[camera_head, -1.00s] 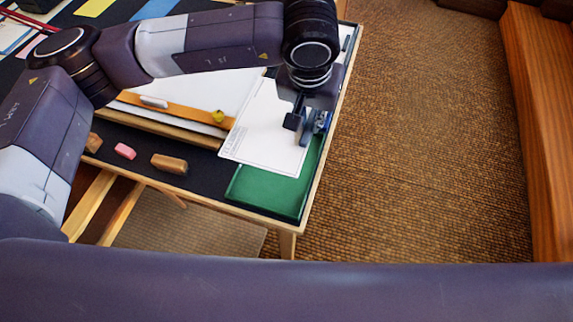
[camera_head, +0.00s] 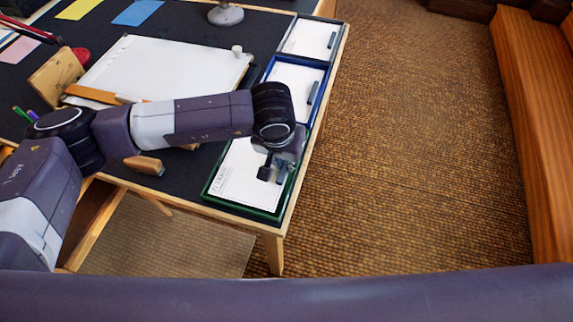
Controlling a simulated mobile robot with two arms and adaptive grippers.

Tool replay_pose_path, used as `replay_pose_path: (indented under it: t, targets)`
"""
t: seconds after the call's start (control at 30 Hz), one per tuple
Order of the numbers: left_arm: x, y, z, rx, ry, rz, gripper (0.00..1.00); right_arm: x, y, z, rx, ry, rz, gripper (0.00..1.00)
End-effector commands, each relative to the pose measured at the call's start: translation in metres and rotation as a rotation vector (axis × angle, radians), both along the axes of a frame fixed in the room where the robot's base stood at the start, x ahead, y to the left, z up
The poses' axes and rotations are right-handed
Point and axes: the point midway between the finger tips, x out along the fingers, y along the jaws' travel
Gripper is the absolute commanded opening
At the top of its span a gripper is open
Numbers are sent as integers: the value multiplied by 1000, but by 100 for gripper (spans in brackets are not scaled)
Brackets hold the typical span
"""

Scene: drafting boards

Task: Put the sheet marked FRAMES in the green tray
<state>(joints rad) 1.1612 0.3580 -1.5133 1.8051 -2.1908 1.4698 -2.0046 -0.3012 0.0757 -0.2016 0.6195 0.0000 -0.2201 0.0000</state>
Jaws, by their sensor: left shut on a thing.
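A white sheet (camera_head: 243,184) with small print along its left edge lies inside the green tray (camera_head: 240,211) at the table's near right corner. The print is too small to read for certain. My left gripper (camera_head: 275,175) is over the sheet's right side, shut on it by what looks like a dark blue clip. The gripper and wrist hide part of the sheet and the tray's back. The green rim shows around the sheet's front and left side. My right gripper is not in view.
Behind the green tray stand a blue tray (camera_head: 265,72) and a further tray (camera_head: 345,27), each holding a white sheet with a dark clip. A drafting board (camera_head: 165,66) with paper lies left. A brown block (camera_head: 146,165) lies on the dark table top. Carpet is free to the right.

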Motion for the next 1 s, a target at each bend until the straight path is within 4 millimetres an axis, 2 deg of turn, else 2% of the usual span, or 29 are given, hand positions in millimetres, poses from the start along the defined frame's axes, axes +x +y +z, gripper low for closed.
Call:
replay_pose_path:
  t: [0.03, 0.07, 0.3, 0.47, 0.5, 0.63, 1.0]
  targets:
    - [-1, 1, -10, 1, 2, -1, 0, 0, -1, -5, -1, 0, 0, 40]
    - [-1, 2, -12, 1, 1, -2, 0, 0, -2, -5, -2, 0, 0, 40]
    - [-1, 2, -11, 1, 0, -4, 0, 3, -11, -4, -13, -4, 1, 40]
    - [-1, 2, -15, 1, -1, -4, 0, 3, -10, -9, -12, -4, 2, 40]
    - [-1, 2, -14, 1, 0, -4, 15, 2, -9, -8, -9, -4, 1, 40]
    - [-1, 2, -14, 1, 0, -4, 29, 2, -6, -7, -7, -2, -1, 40]
    - [-1, 1, -9, 0, 0, -3, 29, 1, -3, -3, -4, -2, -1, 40]
